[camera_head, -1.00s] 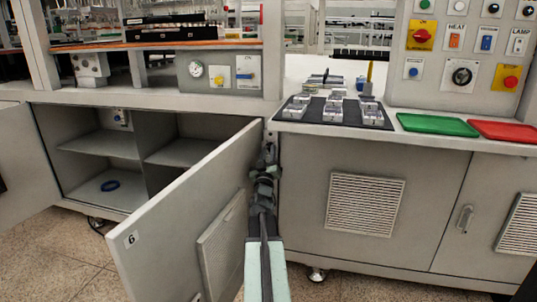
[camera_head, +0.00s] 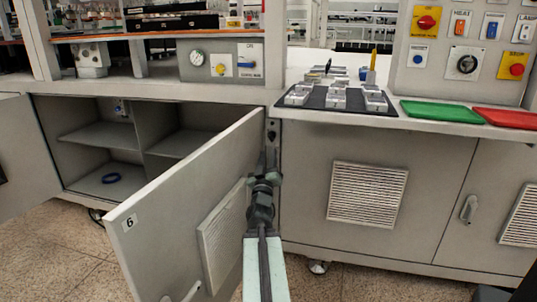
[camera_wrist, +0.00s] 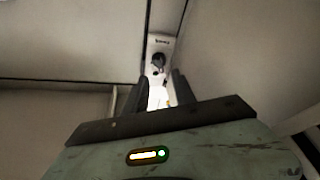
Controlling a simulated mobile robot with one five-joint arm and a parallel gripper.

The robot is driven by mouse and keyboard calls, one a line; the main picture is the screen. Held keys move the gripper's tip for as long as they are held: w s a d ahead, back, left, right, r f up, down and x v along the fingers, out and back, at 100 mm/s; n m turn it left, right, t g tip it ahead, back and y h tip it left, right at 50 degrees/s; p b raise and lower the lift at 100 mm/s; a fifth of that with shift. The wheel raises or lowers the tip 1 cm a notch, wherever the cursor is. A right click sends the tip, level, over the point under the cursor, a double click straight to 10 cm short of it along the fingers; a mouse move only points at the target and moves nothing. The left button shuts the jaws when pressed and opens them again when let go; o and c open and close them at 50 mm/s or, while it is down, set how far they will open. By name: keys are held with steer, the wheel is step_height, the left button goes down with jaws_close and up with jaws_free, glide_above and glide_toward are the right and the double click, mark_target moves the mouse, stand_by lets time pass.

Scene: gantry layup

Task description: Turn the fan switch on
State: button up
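My gripper (camera_head: 268,172) points away from me at the hinge side of the open cabinet door, low in front of the bench. In the wrist view its two dark fingers (camera_wrist: 158,92) stand apart, with nothing held between them. Beyond them is a narrow pale plate (camera_wrist: 163,43) with a small dark round part (camera_wrist: 158,60); its label is too small to read. In the head view a plate with a dark spot (camera_head: 271,135) shows just above the gripper. A blue rocker switch (camera_head: 492,27) sits on the upright panel; I cannot read which switch is the fan's.
The cabinet door (camera_head: 180,210) marked 6 stands open to the left of my gripper. A closed vented cabinet front (camera_head: 300,200) is to the right. Above are a dark mat (camera_head: 352,106) with metal parts, a green tray (camera_head: 441,111), a red tray (camera_head: 508,118) and an orange rocker switch (camera_head: 460,27).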

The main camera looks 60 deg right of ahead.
mark_target(271, 140)
steer(key=d+f+n+t+h+b, duration=0.2)
steer(key=d+f+t+b, duration=0.15)
steer(key=b, duration=0.55)
steer(key=w+d+r+t+p, duration=0.1)
steer(key=r, duration=0.1)
steer(key=w+d+r+n+p, duration=0.1)
steer(key=r, duration=0.1)
steer(key=w+d+r+t+y+p, duration=0.1)
steer(key=d+p, duration=0.1)
steer(key=shift+w+r+n+t, duration=0.15)
steer(key=shift+r+n+t, duration=0.15)
steer(key=shift+r+t, duration=0.1)
steer(key=shift+f, duration=0.1)
